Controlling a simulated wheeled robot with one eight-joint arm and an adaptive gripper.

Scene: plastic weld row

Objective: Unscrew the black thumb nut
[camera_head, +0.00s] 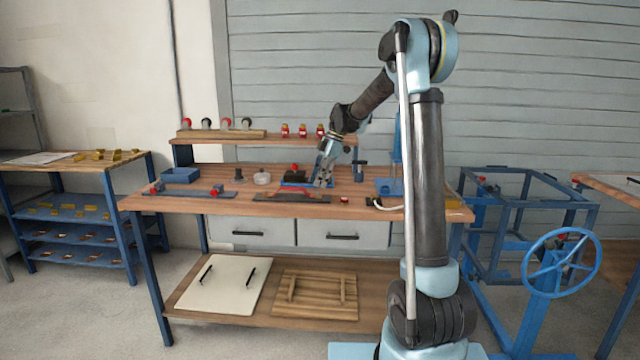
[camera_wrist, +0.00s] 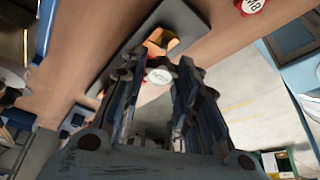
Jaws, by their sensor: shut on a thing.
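My gripper (camera_head: 322,182) reaches down over the dark plate at the middle of the workbench. In the wrist view its two fingers (camera_wrist: 160,76) are closed in on a small round piece with a pale, lettered top, which I take to be the black thumb nut (camera_wrist: 158,76). Its dark sides blend with the fingertips, so its rim is hard to see. A dark grey plate (camera_wrist: 180,16) with a brass-coloured patch lies close by. In the head view the nut is hidden by my gripper, and I cannot tell whether it is still on its thread.
The workbench (camera_head: 230,205) carries a blue tray (camera_head: 180,175), a pale round dish (camera_head: 262,178) and another dark plate (camera_head: 165,192). A red-topped piece (camera_head: 345,200) sits right of my gripper. Behind, a raised shelf (camera_head: 270,138) holds several knobs and red pieces.

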